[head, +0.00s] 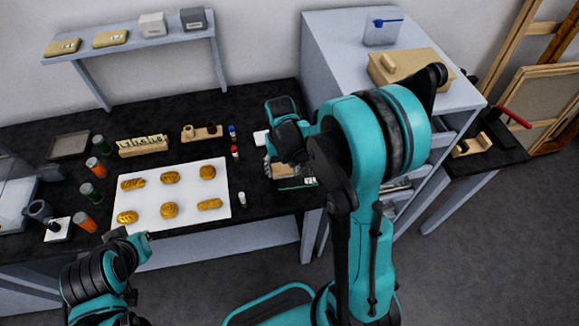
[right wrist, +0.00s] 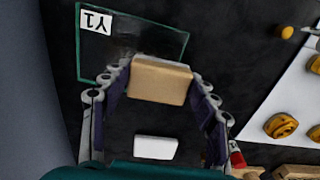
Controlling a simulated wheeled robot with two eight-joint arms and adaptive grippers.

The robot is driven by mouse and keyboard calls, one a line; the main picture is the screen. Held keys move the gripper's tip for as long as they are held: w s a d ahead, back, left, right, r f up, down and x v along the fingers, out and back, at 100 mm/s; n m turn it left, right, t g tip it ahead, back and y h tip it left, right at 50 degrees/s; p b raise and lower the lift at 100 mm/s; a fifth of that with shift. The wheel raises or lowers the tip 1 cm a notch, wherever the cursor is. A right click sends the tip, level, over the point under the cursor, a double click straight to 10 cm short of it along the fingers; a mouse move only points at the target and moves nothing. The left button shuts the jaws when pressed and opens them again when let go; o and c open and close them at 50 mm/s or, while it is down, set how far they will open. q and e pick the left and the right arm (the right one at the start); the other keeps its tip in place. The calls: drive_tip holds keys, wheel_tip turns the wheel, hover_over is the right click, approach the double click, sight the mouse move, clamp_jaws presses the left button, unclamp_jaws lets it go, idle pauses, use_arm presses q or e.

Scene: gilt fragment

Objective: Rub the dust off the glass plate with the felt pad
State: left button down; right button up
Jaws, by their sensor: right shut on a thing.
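The glass plate (right wrist: 150,32) is clear with green edges and lies on the black bench. Faint greyish patches show on the glass, but I cannot tell dust from reflection. My right gripper (right wrist: 160,84) is shut on the felt pad (right wrist: 160,82), a tan block, which overlaps the plate's edge in the wrist view. I cannot tell whether it touches the glass. In the head view the right gripper (head: 283,165) partly hides the plate (head: 297,184). My left gripper (head: 135,243) is at the lower left, its fingers unclear.
A white block (right wrist: 155,147) lies on the bench beside the right gripper. A white sheet (head: 188,190) with several golden pieces lies to the left. Small vials (head: 234,150) stand between. A grey cabinet (head: 335,50) rises at the right.

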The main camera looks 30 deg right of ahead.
sight(303, 172)
drive_tip(key=shift+a, duration=0.45)
drive_tip(key=shift+w, duration=0.1)
drive_tip(key=shift+d, duration=0.1)
drive_tip(key=shift+s+d+f+b, duration=0.15)
drive_tip(key=shift+s+d, duration=0.15)
drive_tip(key=shift+d, duration=0.55)
drive_tip(key=shift+s+d+r+b, duration=0.15)
drive_tip(key=shift+s+d, duration=0.15)
drive_tip(key=shift+d, duration=0.55)
drive_tip(key=shift+s+d, duration=0.25)
drive_tip(key=shift+d, duration=0.7)
drive_tip(key=shift+s+d, duration=0.25)
drive_tip(key=shift+d, duration=0.65)
drive_tip(key=shift+r+p, duration=2.2)
drive_tip(key=shift+r, duration=0.8)
